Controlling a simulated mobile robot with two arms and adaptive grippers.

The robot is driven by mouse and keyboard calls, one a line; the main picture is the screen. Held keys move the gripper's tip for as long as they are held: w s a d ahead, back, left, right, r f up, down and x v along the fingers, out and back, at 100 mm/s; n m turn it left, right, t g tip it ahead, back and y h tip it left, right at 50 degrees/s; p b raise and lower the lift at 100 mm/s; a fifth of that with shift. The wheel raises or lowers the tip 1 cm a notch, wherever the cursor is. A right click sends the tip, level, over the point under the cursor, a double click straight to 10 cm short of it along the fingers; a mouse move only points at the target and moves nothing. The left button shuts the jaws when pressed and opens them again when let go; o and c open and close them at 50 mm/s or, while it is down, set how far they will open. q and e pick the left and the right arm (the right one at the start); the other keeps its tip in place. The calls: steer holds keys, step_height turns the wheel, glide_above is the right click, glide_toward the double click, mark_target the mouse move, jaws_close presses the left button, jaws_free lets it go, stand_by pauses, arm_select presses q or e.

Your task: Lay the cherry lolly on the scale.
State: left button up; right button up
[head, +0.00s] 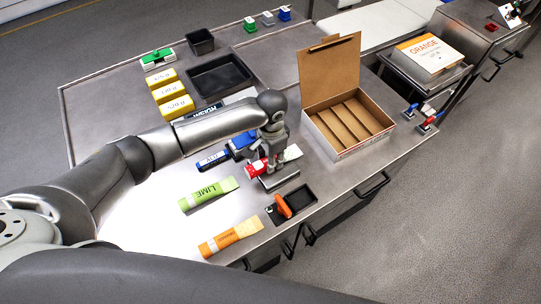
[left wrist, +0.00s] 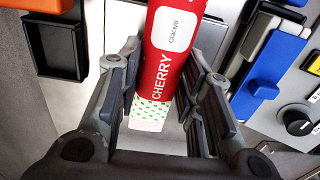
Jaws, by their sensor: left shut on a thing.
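The cherry lolly (head: 254,170) has a red wrapper with a white label and a pale, green-dotted end. My left gripper (head: 269,163) reaches down over it and is shut on it. In the left wrist view the lolly (left wrist: 168,72) lies between the two fingers, its lettering facing the camera. A flat metal plate (head: 281,180), which looks like the scale, is just below and right of the lolly in the head view. The gripper hides part of both, and I cannot tell whether the lolly touches the plate. My right gripper is not in view.
A lime lolly (head: 208,194) and an orange one (head: 231,238) lie nearer. An open divided carton (head: 343,143) stands right. A blue device (head: 240,145) is close behind the gripper.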

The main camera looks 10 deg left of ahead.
arm_select(q)
steer(key=o, duration=1.1)
step_height(320, 180, up, 12)
steer(key=shift+r, duration=0.1)
